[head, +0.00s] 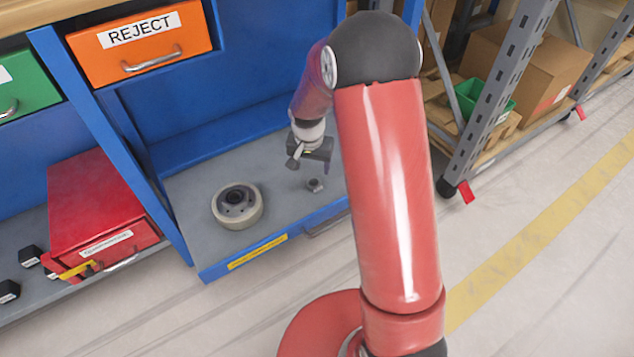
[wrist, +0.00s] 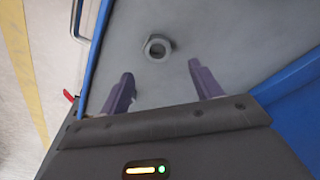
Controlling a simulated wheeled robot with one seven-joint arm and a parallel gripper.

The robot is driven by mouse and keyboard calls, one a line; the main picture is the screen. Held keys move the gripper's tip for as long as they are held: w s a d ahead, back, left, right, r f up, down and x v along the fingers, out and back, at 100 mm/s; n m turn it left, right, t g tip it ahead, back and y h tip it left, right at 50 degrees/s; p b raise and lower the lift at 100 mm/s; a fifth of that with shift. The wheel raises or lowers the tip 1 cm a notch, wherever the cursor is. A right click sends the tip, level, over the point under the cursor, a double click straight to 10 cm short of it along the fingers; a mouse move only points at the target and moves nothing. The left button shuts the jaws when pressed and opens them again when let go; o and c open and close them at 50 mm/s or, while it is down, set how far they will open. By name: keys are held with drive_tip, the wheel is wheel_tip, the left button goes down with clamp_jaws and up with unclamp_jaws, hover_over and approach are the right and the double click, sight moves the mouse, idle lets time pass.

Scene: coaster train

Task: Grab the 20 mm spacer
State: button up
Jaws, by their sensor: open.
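A small grey ring-shaped piece (head: 315,185), which looks like the spacer, lies on the grey shelf (head: 285,205) of the blue bench. In the wrist view the ring (wrist: 158,48) lies flat, with a hole in its middle. My gripper (head: 308,162) is above the shelf, just up and left of the ring in the head view. In the wrist view my gripper (wrist: 160,82) has its two purple fingers apart with nothing between them. The ring appears beyond the fingertips, roughly centred between them, and apart from them. No size marking can be read on it.
A blue raised edge (head: 270,248) runs along the shelf's front. An orange REJECT drawer (head: 140,42) and a red box (head: 98,212) are at left. A storage rack (head: 500,100) stands right.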

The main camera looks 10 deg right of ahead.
sight(314, 185)
drive_tip(key=f, duration=0.7)
drive_tip(key=shift+w+d+f, duration=0.15)
drive_tip(key=shift+w+d, duration=0.1)
drive_tip(key=shift+d, duration=0.05)
drive_tip(key=c, duration=1.1)
